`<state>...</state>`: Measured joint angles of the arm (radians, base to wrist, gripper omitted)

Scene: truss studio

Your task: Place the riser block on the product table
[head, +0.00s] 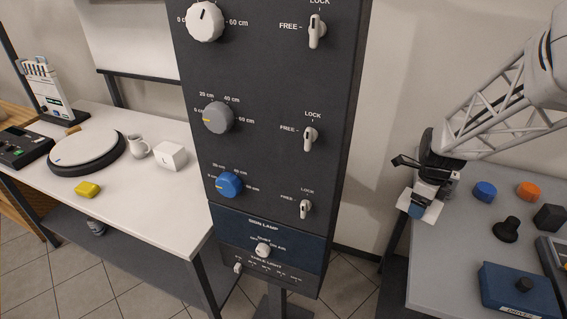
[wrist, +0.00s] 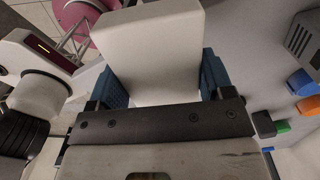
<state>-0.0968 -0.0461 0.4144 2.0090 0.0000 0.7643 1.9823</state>
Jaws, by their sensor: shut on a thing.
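The white riser block (wrist: 150,42) is between the two blue fingertips of my gripper (wrist: 163,82) in the wrist view. My gripper is shut on it. In the head view my gripper (head: 418,208) is at the right, at the left edge of the grey table, and white parts of the block (head: 435,212) show around a blue fingertip. I cannot tell if the block touches the table. The product table (head: 165,215) is the white table at the left, far from my gripper. It carries a round white turntable (head: 87,147) and a white block marked L (head: 170,155).
A tall dark control panel (head: 265,120) with knobs and switches stands between the tables. The product table also holds a small jug (head: 138,146) and a yellow block (head: 87,189). Blue (head: 485,191) and orange (head: 528,191) pieces and a blue box (head: 518,290) sit on the grey table (head: 450,270).

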